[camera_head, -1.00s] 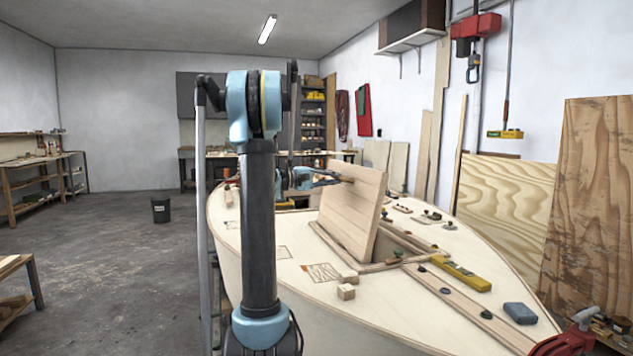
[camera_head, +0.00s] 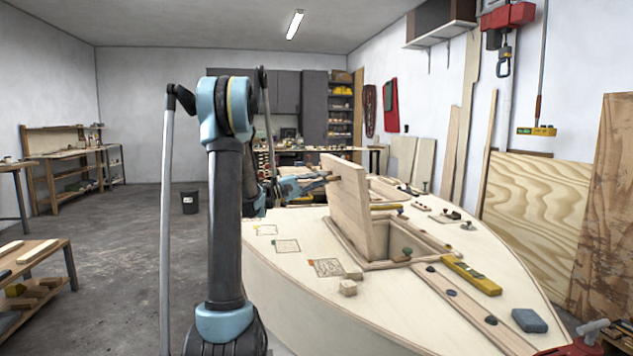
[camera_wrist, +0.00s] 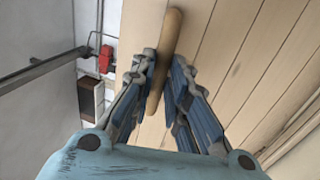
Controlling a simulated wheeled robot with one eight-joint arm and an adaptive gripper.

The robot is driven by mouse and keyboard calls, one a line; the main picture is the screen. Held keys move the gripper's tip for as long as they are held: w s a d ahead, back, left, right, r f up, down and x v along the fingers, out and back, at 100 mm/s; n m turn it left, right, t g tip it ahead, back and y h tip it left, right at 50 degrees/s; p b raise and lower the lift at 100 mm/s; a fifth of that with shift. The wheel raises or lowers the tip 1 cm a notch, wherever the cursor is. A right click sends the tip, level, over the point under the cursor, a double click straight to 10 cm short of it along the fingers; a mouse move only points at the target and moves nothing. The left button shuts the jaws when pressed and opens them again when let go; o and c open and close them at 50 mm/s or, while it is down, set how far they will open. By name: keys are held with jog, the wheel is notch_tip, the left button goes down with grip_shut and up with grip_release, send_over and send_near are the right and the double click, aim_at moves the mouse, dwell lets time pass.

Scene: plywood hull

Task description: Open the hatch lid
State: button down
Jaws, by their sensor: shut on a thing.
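The hatch lid (camera_head: 349,207) is a pale plank panel. It stands steeply raised, near upright, at the left side of the framed hatch opening (camera_head: 420,236) in the plywood hull. My gripper (camera_head: 330,178) is at the lid's upper left face. In the wrist view, my gripper (camera_wrist: 163,75) has its blue fingers on both sides of a wooden bar handle (camera_wrist: 160,62) on the lid's planks (camera_wrist: 235,60), and is shut on it. Part of the opening is hidden behind the lid.
A bin (camera_head: 190,202) and a low bench (camera_head: 35,280) stand left. The floor between is clear.

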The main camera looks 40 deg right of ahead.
jog(key=shift+s+f, duration=0.3)
jog(key=c, duration=1.6)
grip_release()
jog(key=shift+d, duration=0.1)
jog(key=shift+o, duration=0.2)
jog(key=v, duration=1.2)
jog(key=shift+w, duration=0.15)
jog(key=shift+r, duration=0.1)
